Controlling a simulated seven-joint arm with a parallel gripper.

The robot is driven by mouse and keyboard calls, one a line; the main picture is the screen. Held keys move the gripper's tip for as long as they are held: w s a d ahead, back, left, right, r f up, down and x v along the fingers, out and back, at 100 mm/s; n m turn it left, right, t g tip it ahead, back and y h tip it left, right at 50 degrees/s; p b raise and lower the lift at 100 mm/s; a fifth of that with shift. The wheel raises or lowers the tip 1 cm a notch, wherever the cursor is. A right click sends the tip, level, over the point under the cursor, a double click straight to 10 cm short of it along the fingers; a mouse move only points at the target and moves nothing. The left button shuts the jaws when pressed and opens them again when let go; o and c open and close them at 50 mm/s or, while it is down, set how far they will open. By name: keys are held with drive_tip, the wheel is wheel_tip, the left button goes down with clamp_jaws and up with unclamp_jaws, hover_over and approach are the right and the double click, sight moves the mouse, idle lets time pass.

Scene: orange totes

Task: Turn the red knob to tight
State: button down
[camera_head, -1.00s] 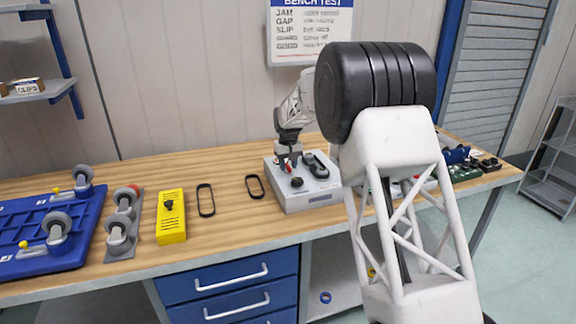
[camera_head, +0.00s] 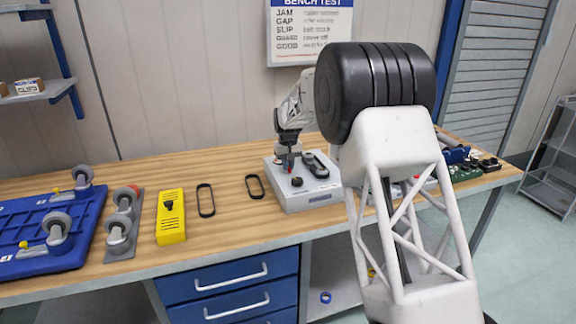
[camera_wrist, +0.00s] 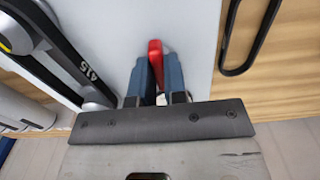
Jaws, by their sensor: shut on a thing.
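The red knob (camera_wrist: 156,58) shows in the wrist view as a narrow red piece between the two blue-grey fingers of my gripper (camera_wrist: 155,78). The fingers are shut on it, and its far end sticks out past them. In the head view my gripper (camera_head: 289,163) points down over the grey-white test box (camera_head: 312,199), and a little red of the knob shows at the fingertips. The fingers hide much of the knob. I cannot read any tight marking.
On the box, a black belt loop (camera_wrist: 62,55) lies beside the gripper, and a black knob (camera_head: 297,182) sits at the front. A loose belt (camera_head: 254,187), a yellow box (camera_head: 171,217) and a caster plate (camera_head: 122,233) lie to the left. Bare bench lies between them.

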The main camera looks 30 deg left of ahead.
drive_tip(key=m, duration=0.4)
drive_tip(key=shift+m, duration=0.3)
drive_tip(key=m, duration=0.4)
drive_tip(key=shift+m, duration=0.3)
drive_tip(key=m, duration=0.4)
drive_tip(key=shift+r+m, duration=0.1)
drive_tip(key=shift+m, duration=2.1)
drive_tip(key=c, duration=1.2)
unclamp_jaws()
drive_tip(key=shift+o, duration=0.2)
